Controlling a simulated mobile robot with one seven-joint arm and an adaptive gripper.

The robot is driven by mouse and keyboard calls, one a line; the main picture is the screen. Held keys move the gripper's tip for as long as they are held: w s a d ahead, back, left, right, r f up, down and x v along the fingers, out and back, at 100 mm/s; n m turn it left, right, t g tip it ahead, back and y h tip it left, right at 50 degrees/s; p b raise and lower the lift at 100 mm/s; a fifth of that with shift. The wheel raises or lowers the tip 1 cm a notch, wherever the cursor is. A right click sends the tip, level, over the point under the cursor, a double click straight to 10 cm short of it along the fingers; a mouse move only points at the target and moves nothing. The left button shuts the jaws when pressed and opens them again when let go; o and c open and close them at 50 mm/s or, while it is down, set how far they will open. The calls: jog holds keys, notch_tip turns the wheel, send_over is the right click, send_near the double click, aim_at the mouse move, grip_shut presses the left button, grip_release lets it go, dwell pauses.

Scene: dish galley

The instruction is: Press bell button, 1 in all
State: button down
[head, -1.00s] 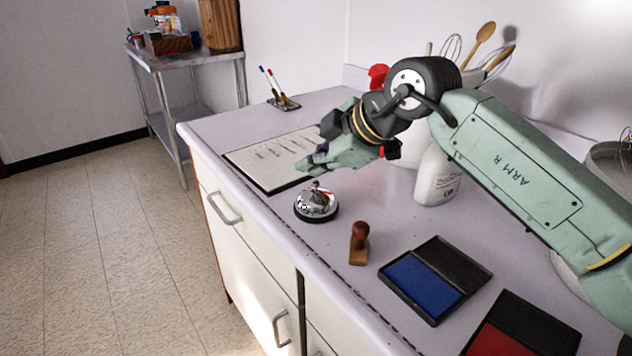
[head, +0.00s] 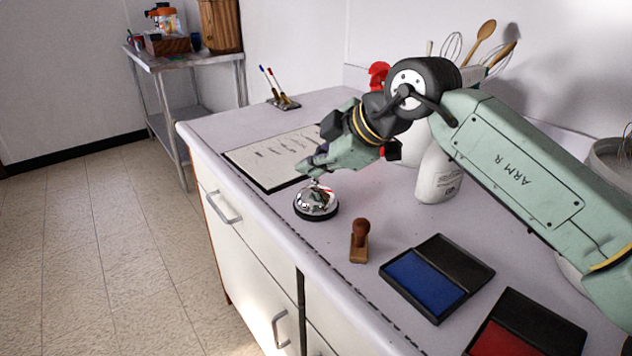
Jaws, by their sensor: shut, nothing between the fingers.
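The silver call bell (head: 316,203) with a dark base sits on the counter near its front edge, in the middle of the head view. Its button is at the top of the dome, right under my fingertips and partly hidden by them. My gripper (head: 311,176) is shut with nothing in it. It reaches down from the right, its tips just above or at the bell's top; I cannot tell whether they touch the button.
A wooden stamp (head: 360,241), a blue ink pad (head: 425,285) and a red ink pad (head: 505,338) lie right of the bell. A clipboard with paper (head: 265,160) lies behind it. A white bottle (head: 437,175) stands under my arm. A pen holder (head: 283,102) is farther back.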

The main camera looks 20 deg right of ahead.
jog(key=shift+f+b, duration=0.55)
jog(key=shift+b, duration=0.05)
dwell(0.6)
jog(key=shift+r, duration=0.1)
jog(key=shift+r+p, duration=0.45)
jog(key=shift+r, duration=0.45)
jog(key=shift+r, duration=0.1)
notch_tip(320, 180, up, 5)
jog(key=p, duration=0.2)
jog(key=shift+p, duration=0.4)
dwell(0.4)
